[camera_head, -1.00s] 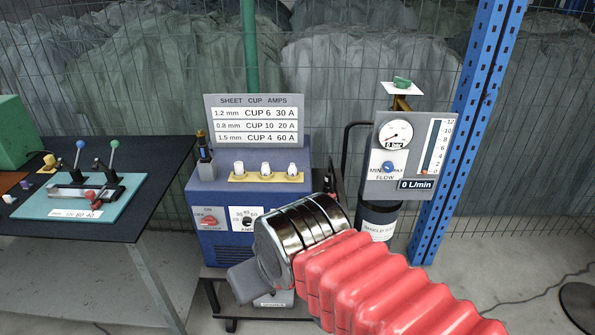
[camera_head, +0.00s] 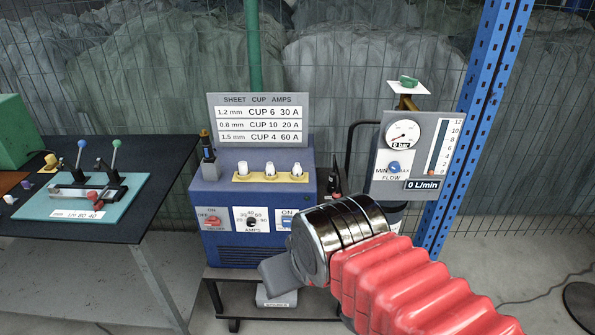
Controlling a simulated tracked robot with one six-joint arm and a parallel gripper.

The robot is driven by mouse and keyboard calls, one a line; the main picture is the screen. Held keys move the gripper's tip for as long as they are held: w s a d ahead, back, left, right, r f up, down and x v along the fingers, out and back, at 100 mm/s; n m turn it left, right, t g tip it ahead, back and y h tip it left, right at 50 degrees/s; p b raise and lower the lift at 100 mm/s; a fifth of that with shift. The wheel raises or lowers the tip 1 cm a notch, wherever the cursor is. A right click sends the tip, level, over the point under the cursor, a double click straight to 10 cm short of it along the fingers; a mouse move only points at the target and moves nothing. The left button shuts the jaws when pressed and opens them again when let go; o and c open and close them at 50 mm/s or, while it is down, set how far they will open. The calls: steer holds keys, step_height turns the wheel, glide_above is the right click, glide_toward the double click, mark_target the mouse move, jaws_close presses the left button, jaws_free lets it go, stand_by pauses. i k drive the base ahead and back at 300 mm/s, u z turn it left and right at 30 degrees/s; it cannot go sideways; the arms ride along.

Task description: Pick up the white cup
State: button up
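Three small white cups stand upright in a row on a yellow holder (camera_head: 260,178) on top of the blue welding machine (camera_head: 240,190). They are the left cup (camera_head: 243,168), the middle cup (camera_head: 269,168) and the right cup (camera_head: 297,169). I cannot tell from the picture which one the task means. My gripper (camera_head: 276,275) is low in front of the machine, below the cups and apart from them. Only a dark grey end part of it shows beyond the chrome wrist. Its fingertips are not clear, so I cannot tell its opening.
A sign (camera_head: 259,120) listing sheet, cup and amps stands behind the cups. A torch-like tool (camera_head: 207,148) stands left of them. A gauge panel (camera_head: 414,156) and a blue post (camera_head: 470,130) are at right. A dark table (camera_head: 120,210) is at left.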

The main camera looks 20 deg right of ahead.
mark_target(296, 170)
steer(key=i, duration=1)
